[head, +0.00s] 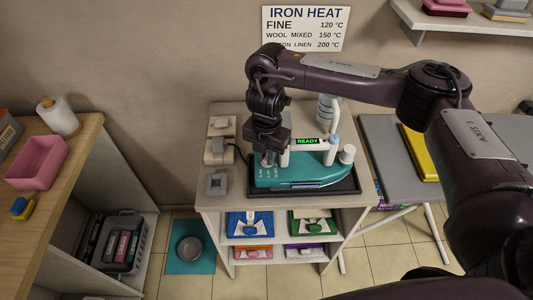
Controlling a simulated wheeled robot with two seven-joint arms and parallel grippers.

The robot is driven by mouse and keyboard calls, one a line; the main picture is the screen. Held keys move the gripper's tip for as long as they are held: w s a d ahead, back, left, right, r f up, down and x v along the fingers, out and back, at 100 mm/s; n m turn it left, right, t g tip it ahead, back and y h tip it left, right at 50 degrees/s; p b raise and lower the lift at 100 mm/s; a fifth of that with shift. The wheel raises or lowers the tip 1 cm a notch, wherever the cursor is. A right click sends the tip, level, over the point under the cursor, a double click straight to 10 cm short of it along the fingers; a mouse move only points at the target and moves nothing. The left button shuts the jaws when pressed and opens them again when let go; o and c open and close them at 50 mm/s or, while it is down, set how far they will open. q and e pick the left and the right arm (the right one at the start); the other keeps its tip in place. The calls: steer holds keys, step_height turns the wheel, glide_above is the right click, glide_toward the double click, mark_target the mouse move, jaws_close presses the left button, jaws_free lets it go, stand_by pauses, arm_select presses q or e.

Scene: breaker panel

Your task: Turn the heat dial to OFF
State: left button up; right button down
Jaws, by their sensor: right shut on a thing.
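The teal iron (300,171) rests on a dark tray on the white shelf unit. A lit green READY display (307,141) shows on its top. The heat dial (267,159) is a pale round knob at the iron's left end, beside small white markings. My right gripper (268,150) points down over it and is shut on it. The fingers cover much of the dial, so I cannot read its setting. My left gripper is not in view.
A beige socket strip (219,150) and a grey square block (216,184) sit left of the iron. A wall sign (305,28) lists iron heats. An ironing board (385,150) stands at right. A wooden counter (75,205) is at left.

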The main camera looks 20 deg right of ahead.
steer(key=shift+n, duration=0.3)
steer(key=n, duration=0.4)
steer(key=shift+n, duration=0.4)
steer(key=n, duration=0.6)
steer(key=shift+d+b, duration=0.2)
steer(key=shift+b, duration=0.15)
steer(key=n+b, duration=0.1)
steer(key=n, duration=0.5)
steer(key=shift+w+d+n, duration=0.1)
steer(key=shift+n, duration=0.3)
steer(key=n+b, duration=0.1)
steer(key=n, duration=0.4)
steer(key=shift+n, duration=0.4)
steer(key=c, duration=1.7)
jaws_free()
